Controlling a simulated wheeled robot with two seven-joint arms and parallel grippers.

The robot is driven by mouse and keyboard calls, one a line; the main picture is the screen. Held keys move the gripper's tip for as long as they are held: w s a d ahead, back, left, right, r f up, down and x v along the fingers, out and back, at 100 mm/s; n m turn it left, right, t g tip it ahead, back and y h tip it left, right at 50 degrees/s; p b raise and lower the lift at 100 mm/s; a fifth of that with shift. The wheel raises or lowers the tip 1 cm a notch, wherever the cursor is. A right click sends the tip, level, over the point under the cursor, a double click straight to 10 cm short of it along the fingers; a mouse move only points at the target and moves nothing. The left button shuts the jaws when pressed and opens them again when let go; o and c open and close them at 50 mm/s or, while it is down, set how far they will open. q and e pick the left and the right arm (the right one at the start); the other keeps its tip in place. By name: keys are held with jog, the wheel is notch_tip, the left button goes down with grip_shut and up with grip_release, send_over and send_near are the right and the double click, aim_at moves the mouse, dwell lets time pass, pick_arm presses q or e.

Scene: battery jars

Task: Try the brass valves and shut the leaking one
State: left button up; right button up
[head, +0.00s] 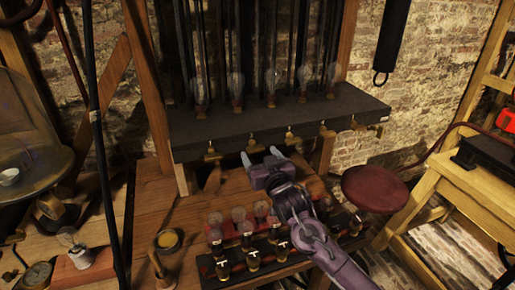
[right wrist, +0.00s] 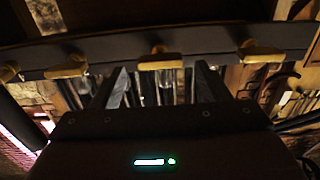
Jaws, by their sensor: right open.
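Several brass valves line the front edge of a dark shelf (head: 270,125) in the head view. They include a left-end valve (head: 212,152), a second valve (head: 251,145), a third valve (head: 290,136) and one near the right end (head: 357,124). My right gripper (head: 261,154) is open and empty, just below the shelf edge by the second valve. In the right wrist view, a brass valve (right wrist: 160,61) appears between the open fingers (right wrist: 157,78), with other valves to the left (right wrist: 68,68) and right (right wrist: 258,52). I cannot tell which valve leaks. My left gripper is not in view.
Glass bulbs (head: 303,85) stand on the shelf. Below my right arm, a rack (head: 205,264) holds more bulbs and brass fittings on a wooden bench (head: 150,215). A round red stool seat (head: 374,188) and a yellow wooden table (head: 440,172) stand at the right.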

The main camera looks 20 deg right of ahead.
aim_at(255, 148)
jog(key=shift+w, duration=1.35)
jog(key=c, duration=1)
